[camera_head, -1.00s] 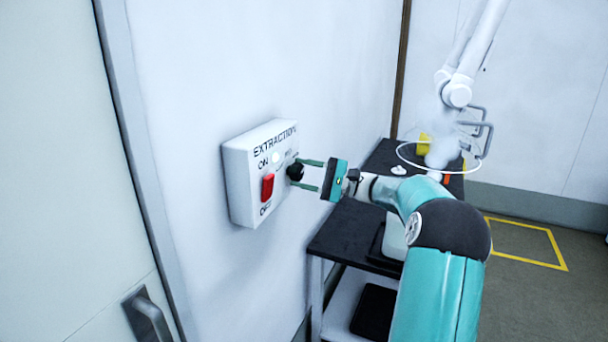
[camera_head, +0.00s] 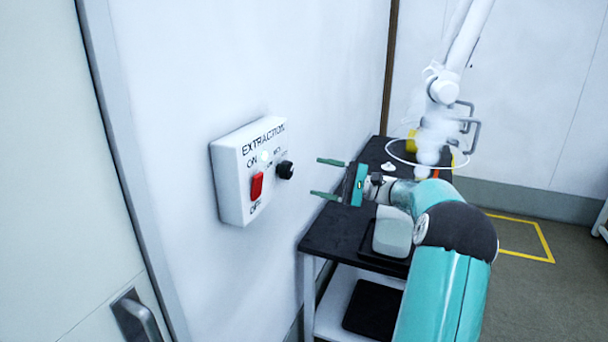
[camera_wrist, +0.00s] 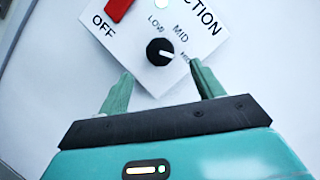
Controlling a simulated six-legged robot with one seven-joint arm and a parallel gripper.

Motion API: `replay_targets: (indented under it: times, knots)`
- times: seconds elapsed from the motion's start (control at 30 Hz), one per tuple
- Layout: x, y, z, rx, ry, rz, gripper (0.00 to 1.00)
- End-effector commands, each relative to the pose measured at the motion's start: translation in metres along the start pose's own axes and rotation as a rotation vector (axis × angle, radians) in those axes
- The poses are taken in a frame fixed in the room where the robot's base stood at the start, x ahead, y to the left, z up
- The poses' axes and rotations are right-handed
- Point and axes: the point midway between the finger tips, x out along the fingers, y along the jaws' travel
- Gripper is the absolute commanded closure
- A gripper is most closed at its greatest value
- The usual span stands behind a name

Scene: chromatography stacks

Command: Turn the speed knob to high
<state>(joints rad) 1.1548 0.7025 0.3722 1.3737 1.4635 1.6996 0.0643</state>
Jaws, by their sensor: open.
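The black speed knob (camera_head: 285,170) sits on the right part of a white EXTRACTION box (camera_head: 230,180) on the wall. In the wrist view the knob (camera_wrist: 160,52) has a white mark that seems to point right, towards the label after LOW and MID. That label is partly covered by a finger. My gripper (camera_head: 315,177) is open and empty, to the right of the knob with a clear gap between fingertips and knob. In the wrist view its fingers (camera_wrist: 160,70) lie either side of and below the knob.
A red switch (camera_head: 257,185) and a lit white lamp (camera_head: 265,157) are left of the knob. A black-topped bench (camera_head: 335,230) with a pale container (camera_head: 392,236) stands below my arm. A door handle (camera_head: 138,318) is at lower left.

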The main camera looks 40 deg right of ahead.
Motion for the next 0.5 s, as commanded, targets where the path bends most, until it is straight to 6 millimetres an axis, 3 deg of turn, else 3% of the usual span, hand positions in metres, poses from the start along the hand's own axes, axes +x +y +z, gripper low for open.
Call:
replay_targets:
  times: [0.2,0.5]
  knots:
    - [-0.042,0.0,-0.001,0.0,0.002,-0.001,0.33]
    - [-0.057,0.0,0.0,0.0,-0.001,0.0,0.33]
